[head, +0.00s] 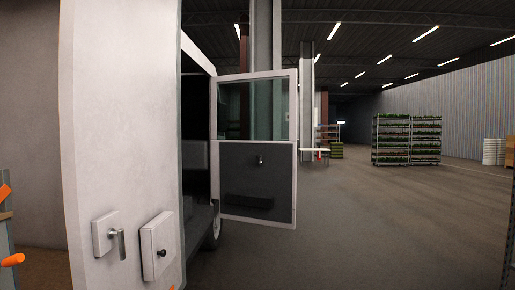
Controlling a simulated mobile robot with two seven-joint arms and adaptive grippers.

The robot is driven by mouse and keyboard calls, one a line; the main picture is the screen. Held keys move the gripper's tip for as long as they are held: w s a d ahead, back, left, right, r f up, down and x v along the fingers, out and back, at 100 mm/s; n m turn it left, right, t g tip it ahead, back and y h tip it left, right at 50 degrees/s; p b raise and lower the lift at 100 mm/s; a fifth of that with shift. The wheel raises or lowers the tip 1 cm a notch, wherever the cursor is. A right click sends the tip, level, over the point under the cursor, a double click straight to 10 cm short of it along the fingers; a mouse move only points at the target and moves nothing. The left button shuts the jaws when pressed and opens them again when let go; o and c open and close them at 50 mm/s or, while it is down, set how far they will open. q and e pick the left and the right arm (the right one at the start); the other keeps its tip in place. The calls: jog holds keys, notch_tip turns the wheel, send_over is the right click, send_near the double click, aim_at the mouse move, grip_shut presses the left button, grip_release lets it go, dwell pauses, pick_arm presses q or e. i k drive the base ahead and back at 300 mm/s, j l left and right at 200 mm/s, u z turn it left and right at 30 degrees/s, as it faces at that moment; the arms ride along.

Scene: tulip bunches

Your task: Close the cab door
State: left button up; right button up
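The cab door (275,172) stands open to the right of the cab opening (200,150), with a light frame, a window in its upper half and a dark inner panel. A small handle (261,160) shows on that panel. The door's left edge is by the opening, and its free edge points right into the aisle. The cab's inside is dark and partly hidden by the large pale panel (125,130) in the near left. Neither of my grippers is in view.
The near pale panel carries a lever handle (117,243) and a box with a dark knob (157,245). Orange-ended parts (12,260) show at the left edge. Plant racks (407,140) stand far right. The floor (350,225) right of the door is clear.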

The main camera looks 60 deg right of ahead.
aim_at(246, 191)
jog(key=z, duration=2.1)
jog(key=i+l+z, duration=0.15)
jog(key=i+z, duration=0.15)
jog(key=i, duration=0.5)
jog(key=i+z, duration=0.15)
jog(key=i, duration=2.8)
jog(key=i+l+u, duration=0.1)
jog(key=i, duration=1.35)
